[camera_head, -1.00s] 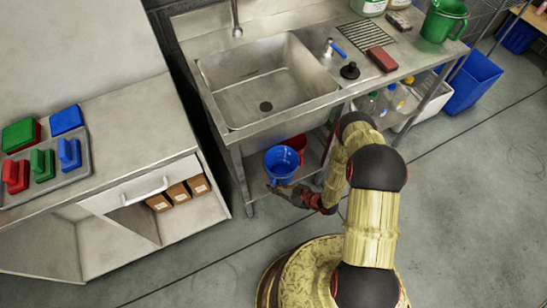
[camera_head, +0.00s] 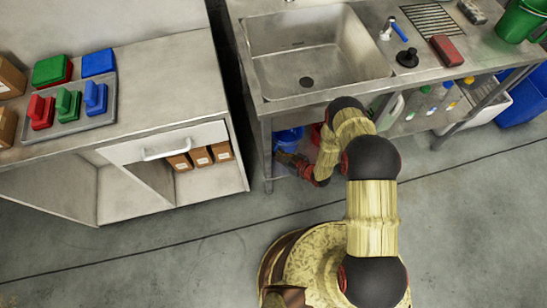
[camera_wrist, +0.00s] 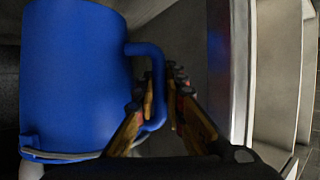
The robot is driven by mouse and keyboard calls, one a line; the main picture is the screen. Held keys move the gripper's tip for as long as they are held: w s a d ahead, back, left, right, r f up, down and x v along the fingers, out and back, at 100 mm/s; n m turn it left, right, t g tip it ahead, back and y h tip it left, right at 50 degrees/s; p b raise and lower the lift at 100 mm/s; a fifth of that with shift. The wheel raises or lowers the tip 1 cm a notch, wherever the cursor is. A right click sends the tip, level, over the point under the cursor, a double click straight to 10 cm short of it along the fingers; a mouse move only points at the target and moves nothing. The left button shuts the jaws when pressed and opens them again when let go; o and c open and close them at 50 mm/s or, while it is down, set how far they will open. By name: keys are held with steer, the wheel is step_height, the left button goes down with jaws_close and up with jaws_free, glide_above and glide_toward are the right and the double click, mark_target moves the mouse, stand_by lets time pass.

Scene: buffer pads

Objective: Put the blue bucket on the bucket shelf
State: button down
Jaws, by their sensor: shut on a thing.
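The blue bucket (camera_head: 288,138) is under the sink counter, at the left end of the lower shelf space, partly hidden by the counter edge and my arm. My gripper (camera_head: 290,160) is at the bucket's near side. In the wrist view the bucket (camera_wrist: 75,75) fills the left, and my gripper (camera_wrist: 160,85) is shut on its side handle (camera_wrist: 157,65). The bucket is roughly upright in the head view. I cannot tell whether its base touches the shelf.
A red bucket (camera_head: 316,132) sits just right of the blue one, mostly hidden. The sink bench (camera_head: 275,110) has a leg close left of the bucket. Bottles (camera_head: 425,98) stand on the lower shelf to the right. A cabinet (camera_head: 150,90) stands left; the floor in front is clear.

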steer(key=f, duration=0.1)
steer(key=a+f+b, duration=0.1)
steer(key=f, duration=0.1)
steer(key=w+f+b, duration=0.1)
steer(key=shift+a+f, duration=0.15)
steer(key=shift+f, duration=0.25)
steer(key=shift+s, duration=0.1)
steer(key=c, duration=1.9)
jaws_free()
steer(key=shift+o, duration=0.3)
